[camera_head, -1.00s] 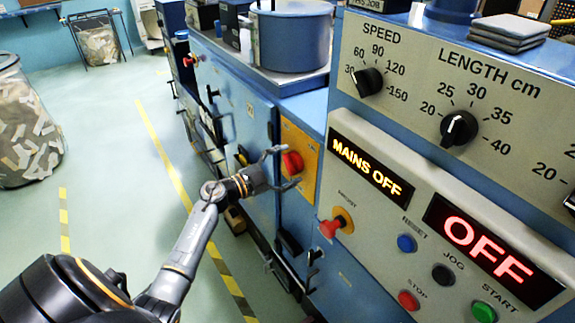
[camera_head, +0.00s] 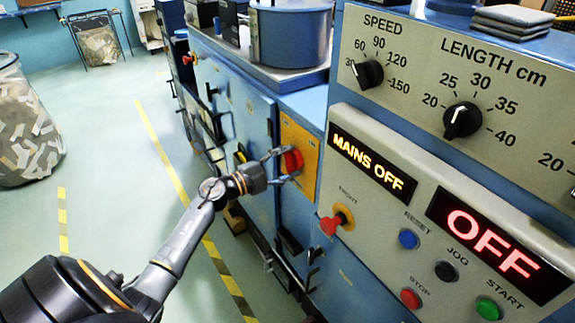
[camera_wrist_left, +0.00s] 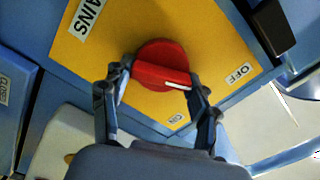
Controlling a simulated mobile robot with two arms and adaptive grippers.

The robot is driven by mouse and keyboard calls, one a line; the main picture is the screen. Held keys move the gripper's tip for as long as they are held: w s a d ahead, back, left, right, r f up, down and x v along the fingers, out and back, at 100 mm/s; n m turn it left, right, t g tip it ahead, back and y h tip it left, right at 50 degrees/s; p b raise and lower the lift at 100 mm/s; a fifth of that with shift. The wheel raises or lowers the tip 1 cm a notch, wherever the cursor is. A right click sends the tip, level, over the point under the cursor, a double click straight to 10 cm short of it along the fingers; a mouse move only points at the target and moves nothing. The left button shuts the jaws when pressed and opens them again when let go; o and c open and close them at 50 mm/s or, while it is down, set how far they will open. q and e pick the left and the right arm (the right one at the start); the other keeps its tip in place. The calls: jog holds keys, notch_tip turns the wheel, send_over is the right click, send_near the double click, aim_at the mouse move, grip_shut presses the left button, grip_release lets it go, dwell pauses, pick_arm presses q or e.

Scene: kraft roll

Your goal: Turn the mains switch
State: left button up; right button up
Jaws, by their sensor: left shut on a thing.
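The mains switch is a red rotary knob (camera_head: 292,161) on a yellow plate (camera_head: 299,136) on the side of the blue machine. My left gripper (camera_head: 281,163) is shut on the knob, with a finger on each side of it. In the left wrist view the red knob (camera_wrist_left: 163,65) sits between the two fingertips (camera_wrist_left: 158,72). Its white mark points toward the OFF label (camera_wrist_left: 239,73); the ON label (camera_wrist_left: 177,118) is lower down. A lit display (camera_head: 371,165) on the front panel reads MAINS OFF. My right gripper is not in view.
The control panel (camera_head: 440,215) stands close on the right, with a red-and-yellow emergency knob (camera_head: 337,221), several push buttons and a large OFF display (camera_head: 495,246). A clear bin of paper scraps (camera_head: 25,130) stands at the left. The green floor between is open.

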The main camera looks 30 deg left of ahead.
pick_arm(q)
jog(key=m, duration=0.1)
jog(key=m+b, duration=0.2)
jog(key=shift+f+m, duration=0.25)
jog(key=shift+m, duration=0.15)
jog(key=m+b, duration=0.2)
jog(key=m, duration=0.1)
jog(key=shift+f+m, duration=0.15)
jog(key=shift+m, duration=0.15)
jog(key=m+b, duration=0.3)
jog(key=m, duration=0.1)
jog(key=shift+m+b, duration=0.85)
jog(key=shift+m, duration=0.35)
jog(key=shift+a, duration=0.1)
jog(key=o, duration=1.1)
jog(key=shift+o, duration=0.2)
